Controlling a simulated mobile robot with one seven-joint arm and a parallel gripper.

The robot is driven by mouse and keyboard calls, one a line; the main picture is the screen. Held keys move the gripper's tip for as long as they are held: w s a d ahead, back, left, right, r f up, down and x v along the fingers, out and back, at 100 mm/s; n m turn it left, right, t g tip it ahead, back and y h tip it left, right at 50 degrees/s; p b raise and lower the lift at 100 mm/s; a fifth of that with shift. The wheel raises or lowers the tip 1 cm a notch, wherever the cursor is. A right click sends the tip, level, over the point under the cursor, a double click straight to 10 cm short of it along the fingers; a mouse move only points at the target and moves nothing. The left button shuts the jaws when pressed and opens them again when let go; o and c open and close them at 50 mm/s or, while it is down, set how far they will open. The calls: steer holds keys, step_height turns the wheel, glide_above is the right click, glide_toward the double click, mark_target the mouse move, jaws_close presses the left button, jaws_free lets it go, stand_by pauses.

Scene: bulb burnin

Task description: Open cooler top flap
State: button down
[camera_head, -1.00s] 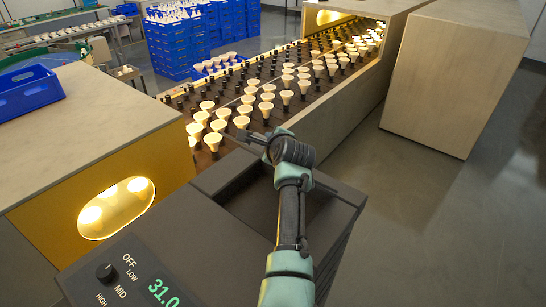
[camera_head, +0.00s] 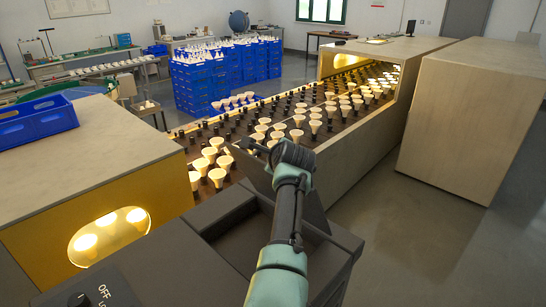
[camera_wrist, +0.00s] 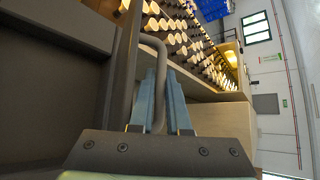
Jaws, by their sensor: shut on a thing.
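The cooler (camera_head: 160,262) is a dark grey box at the bottom of the head view, with a recessed opening (camera_head: 238,238) in its top. Its top flap (camera_head: 314,212) is a dark panel standing tilted up behind my arm at the opening's far side. My gripper (camera_head: 250,146) is at the flap's raised upper part; my wrist and arm hide much of the panel. In the wrist view, my gripper (camera_wrist: 161,95) has its light blue fingers shut on a curved grey bar handle (camera_wrist: 160,58).
A conveyor (camera_head: 225,135) with rows of bulbs runs behind the cooler into a lit beige housing (camera_head: 365,130). A beige cabinet (camera_head: 470,130) stands at right, with open floor before it. A beige-topped yellow unit (camera_head: 70,165) bearing a blue crate (camera_head: 35,122) stands at left.

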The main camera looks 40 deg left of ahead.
steer(key=c, duration=1.2)
jaws_free()
steer(key=shift+w, duration=0.1)
steer(key=shift+o, duration=0.2)
steer(key=shift+r, duration=0.1)
steer(key=shift+s+d+r, duration=0.2)
steer(key=shift+s+d, duration=0.1)
steer(key=shift+s, duration=0.05)
steer(key=b+v, duration=0.3)
steer(key=v, duration=0.9)
steer(key=shift+f, duration=0.15)
